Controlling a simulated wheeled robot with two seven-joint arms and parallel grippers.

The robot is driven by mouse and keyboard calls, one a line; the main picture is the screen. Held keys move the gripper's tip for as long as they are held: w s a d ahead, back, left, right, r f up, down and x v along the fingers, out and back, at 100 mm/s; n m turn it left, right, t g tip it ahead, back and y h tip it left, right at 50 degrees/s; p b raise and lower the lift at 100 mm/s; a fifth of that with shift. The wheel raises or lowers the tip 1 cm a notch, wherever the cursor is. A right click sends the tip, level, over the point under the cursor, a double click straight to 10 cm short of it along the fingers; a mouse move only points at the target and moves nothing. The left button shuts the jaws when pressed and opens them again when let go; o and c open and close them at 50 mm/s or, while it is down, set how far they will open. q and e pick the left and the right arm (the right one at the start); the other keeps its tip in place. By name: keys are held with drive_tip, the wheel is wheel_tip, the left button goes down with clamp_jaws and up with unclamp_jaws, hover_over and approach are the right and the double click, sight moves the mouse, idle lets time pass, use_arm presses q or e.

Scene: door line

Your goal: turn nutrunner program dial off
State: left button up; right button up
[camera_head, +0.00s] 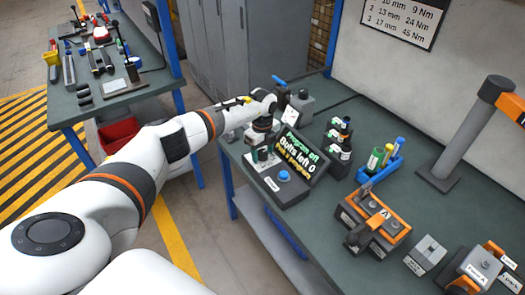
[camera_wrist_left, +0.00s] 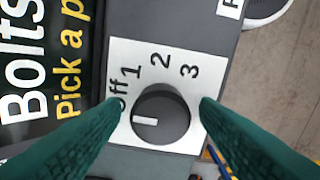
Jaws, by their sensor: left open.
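The program dial (camera_wrist_left: 172,108) is a dark round knob on a white plate (camera_wrist_left: 190,142) marked Off, 1, 2 and 3. Its white pointer mark faces left, towards the partly covered Off label. The nutrunner screen (camera_head: 301,148) reads "Program off", "Bolts left 0" and "Pick a program". My left gripper (camera_head: 259,155) is over the dial's end of this unit. In the left wrist view its green fingers (camera_wrist_left: 162,106) are open on either side of the dial, with a visible gap to it on each side. My right gripper is not in view.
A blue button (camera_head: 284,176) sits on the same unit, close to my left gripper. Dark bottles (camera_head: 340,140), a blue rack with markers (camera_head: 380,163) and an orange fixture (camera_head: 374,222) stand to the right. Another tool bench (camera_head: 110,75) is at the back left.

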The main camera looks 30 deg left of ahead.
sight(263, 152)
use_arm(q)
drive_tip(key=shift+r, duration=0.1)
wheel_tip(263, 152, up, 12)
drive_tip(key=b, duration=0.2)
idle(0.7)
